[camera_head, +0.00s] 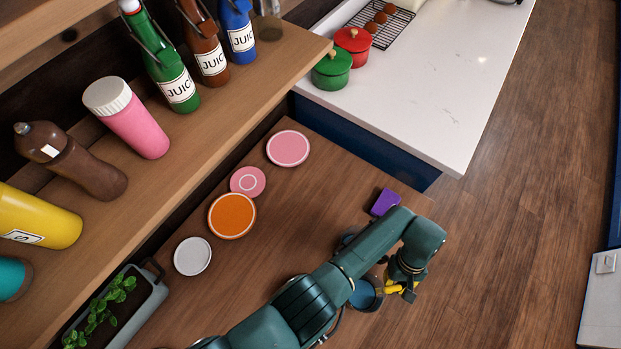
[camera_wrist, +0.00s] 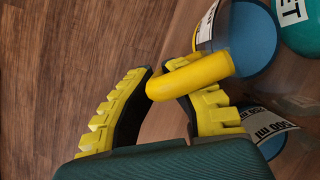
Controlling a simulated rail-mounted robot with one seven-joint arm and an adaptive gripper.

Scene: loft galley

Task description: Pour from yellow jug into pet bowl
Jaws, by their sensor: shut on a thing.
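My gripper (camera_head: 400,288) is low at the wooden table's right edge. In the wrist view, its yellow ridged fingers (camera_wrist: 158,82) are shut on the yellow jug's handle (camera_wrist: 200,74). The jug's body is hard to separate from the vessels behind it. A blue round surface (camera_wrist: 255,40) shows beside the handle. A teal vessel with a label ending in "ET" (camera_wrist: 305,35), likely the pet bowl, is at the upper right. In the head view a round vessel with a blue inside (camera_head: 366,295) is beside my gripper. My arm hides much of this area.
A clear vessel labelled "500 ml" (camera_wrist: 268,120) is at the wrist view's lower right. A purple block (camera_head: 385,202) lies near my arm. Orange (camera_head: 232,216), pink (camera_head: 288,148) and white (camera_head: 192,256) discs lie on the table. Bottles fill the left shelf.

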